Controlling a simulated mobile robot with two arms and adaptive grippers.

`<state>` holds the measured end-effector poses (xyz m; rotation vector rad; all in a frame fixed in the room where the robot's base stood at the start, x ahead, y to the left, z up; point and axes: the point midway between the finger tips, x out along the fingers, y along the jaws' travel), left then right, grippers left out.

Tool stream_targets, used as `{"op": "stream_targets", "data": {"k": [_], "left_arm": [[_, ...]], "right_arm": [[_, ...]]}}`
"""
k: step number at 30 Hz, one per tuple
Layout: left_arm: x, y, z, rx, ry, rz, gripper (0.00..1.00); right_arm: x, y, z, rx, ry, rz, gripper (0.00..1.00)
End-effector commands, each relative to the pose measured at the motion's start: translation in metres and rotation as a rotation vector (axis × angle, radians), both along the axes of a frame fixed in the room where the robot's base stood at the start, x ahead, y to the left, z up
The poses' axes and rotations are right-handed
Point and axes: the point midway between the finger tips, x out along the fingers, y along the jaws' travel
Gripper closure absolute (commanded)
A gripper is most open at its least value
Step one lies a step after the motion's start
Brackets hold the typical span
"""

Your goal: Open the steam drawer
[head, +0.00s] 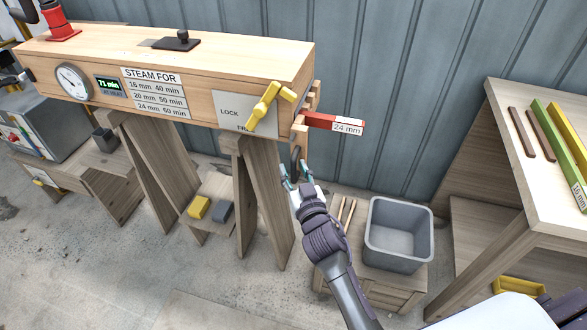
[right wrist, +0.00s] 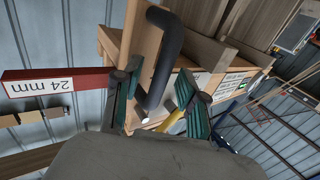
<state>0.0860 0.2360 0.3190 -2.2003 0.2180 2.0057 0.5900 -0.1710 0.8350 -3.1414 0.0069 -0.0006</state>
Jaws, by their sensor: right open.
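The steam box (head: 215,100) is a long wooden box on trestles. Its right end carries the drawer's end board (head: 300,125), seen edge-on in the head view and close up in the right wrist view (right wrist: 146,35). A dark bent handle (head: 296,156) is on this end; it also shows in the right wrist view (right wrist: 168,55). A yellow lever (head: 265,104) lies slanted over the LOCK panel, its lower end over a partly hidden word starting "FR". My right gripper (head: 293,172) is open just below the handle, whose bar extends between the fingers in the wrist view. My left gripper is not in view.
A red strip labelled 24 mm (head: 333,122) juts out beside the box's right end, above my right gripper. A grey bin (head: 398,235) stands on a low stand to the right. A bench (head: 510,170) with colored strips is at far right. A corrugated wall is behind.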

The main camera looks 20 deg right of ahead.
Motion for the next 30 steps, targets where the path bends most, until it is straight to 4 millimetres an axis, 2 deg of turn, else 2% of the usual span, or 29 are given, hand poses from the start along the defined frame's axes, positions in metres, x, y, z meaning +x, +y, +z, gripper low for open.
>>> {"op": "stream_targets", "data": {"k": [11, 18, 19, 30], "left_arm": [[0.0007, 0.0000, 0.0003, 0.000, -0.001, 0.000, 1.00], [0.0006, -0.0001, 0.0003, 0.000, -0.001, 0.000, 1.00], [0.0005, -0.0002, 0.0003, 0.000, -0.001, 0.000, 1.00], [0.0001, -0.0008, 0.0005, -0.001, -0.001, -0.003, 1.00]], "right_arm": [[0.0066, -0.0003, -0.0002, 0.000, 0.001, 0.000, 0.59], [0.0063, -0.0003, -0.0003, 0.000, 0.001, 0.000, 0.97], [0.0063, -0.0003, -0.0003, 0.000, 0.001, 0.000, 1.00], [0.0059, -0.0005, -0.0003, 0.000, 0.001, 0.000, 1.00]]}}
